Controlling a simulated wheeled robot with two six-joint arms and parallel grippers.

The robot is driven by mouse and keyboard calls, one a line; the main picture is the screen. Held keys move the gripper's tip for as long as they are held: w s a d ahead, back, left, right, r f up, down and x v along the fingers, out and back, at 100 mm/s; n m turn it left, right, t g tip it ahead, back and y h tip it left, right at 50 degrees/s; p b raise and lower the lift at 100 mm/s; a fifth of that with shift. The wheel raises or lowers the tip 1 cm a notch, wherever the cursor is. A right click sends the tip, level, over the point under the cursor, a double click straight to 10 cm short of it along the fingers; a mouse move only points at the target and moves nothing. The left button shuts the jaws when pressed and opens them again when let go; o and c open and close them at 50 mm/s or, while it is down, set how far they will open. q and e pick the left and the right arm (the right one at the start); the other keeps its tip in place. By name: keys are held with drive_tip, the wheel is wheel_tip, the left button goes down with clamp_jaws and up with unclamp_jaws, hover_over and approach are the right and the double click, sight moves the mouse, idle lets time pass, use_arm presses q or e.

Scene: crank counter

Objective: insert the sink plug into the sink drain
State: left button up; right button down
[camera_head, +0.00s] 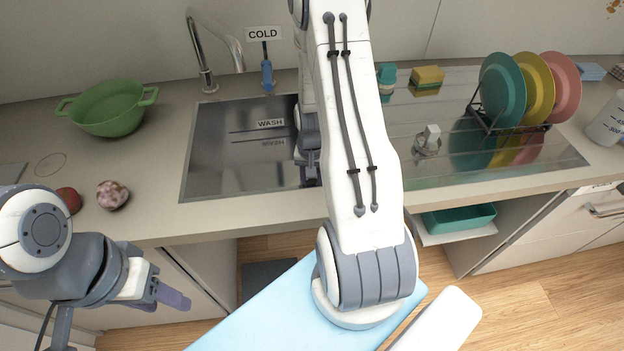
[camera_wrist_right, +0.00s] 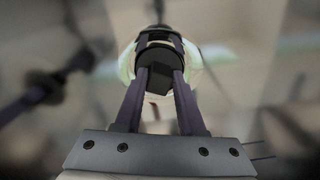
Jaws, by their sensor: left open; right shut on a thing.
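The sink (camera_head: 215,165) is a dark steel basin labelled WASH. Its drain does not show; my right arm covers the basin's right part. My right gripper (camera_wrist_right: 159,85) is shut on a dark, blocky thing (camera_wrist_right: 158,82), which I take for the sink plug. A pale, greenish round shape lies behind it in the right wrist view; I cannot tell whether it belongs to the plug or the sink. In the head view the right wrist reaches down over the basin, its fingertips hidden. My left gripper (camera_head: 170,295) is open and empty, in front of the counter's left part.
A faucet (camera_head: 208,55) and a blue COLD handle (camera_head: 267,75) stand behind the sink. A green colander (camera_head: 112,110) is at left. A plate rack (camera_head: 500,125) holds three plates at right. A pale cube-topped piece (camera_head: 430,140) sits on the drainboard.

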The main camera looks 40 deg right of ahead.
drive_tip(key=shift+f, duration=0.1)
drive_tip(key=shift+c, duration=2.2)
unclamp_jaws()
wheel_tip(320, 180, up, 10)
drive_tip(key=shift+r, duration=0.25)
